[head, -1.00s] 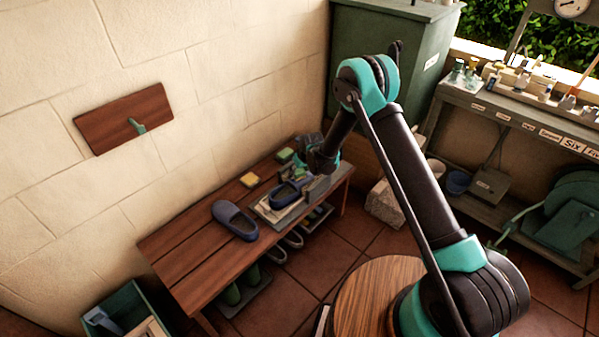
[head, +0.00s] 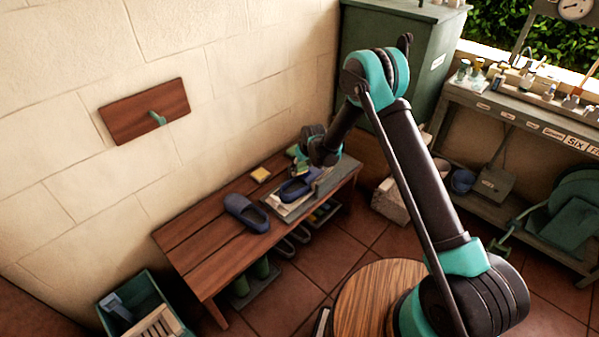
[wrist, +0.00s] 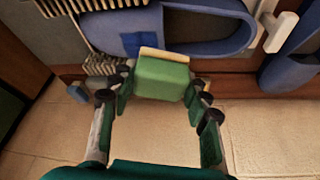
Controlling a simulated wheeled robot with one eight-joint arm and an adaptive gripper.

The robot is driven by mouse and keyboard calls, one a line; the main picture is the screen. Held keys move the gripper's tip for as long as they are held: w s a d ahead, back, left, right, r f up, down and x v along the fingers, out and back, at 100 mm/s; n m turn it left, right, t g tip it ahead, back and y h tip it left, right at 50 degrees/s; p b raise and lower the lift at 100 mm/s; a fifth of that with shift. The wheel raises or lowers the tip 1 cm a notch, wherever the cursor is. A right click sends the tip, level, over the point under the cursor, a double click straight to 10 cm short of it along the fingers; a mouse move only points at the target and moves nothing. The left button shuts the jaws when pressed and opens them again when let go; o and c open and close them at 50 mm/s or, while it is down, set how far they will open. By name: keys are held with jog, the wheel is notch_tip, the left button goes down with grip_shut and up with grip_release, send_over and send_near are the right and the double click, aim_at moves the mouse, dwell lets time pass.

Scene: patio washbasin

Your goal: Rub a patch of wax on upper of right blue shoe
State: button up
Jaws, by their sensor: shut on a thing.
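The right blue shoe (head: 297,188) rests on a grey stand on the bench. In the wrist view this shoe (wrist: 205,40) spans the top, with a darker blue square patch (wrist: 140,43) on its upper. My gripper (wrist: 160,88) is shut on a green block (wrist: 162,80) with a cream layer on its shoe-facing edge. The block is close to the shoe's upper; I cannot tell whether they touch. In the head view my gripper (head: 302,154) is just behind the shoe, partly hidden by my wrist.
The other blue shoe (head: 246,213) lies on the wooden bench (head: 196,243), left of the stand. The bench's left end is clear. A green crate (head: 140,305) stands on the floor.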

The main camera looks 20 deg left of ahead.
jog(key=shift+r, duration=2.1)
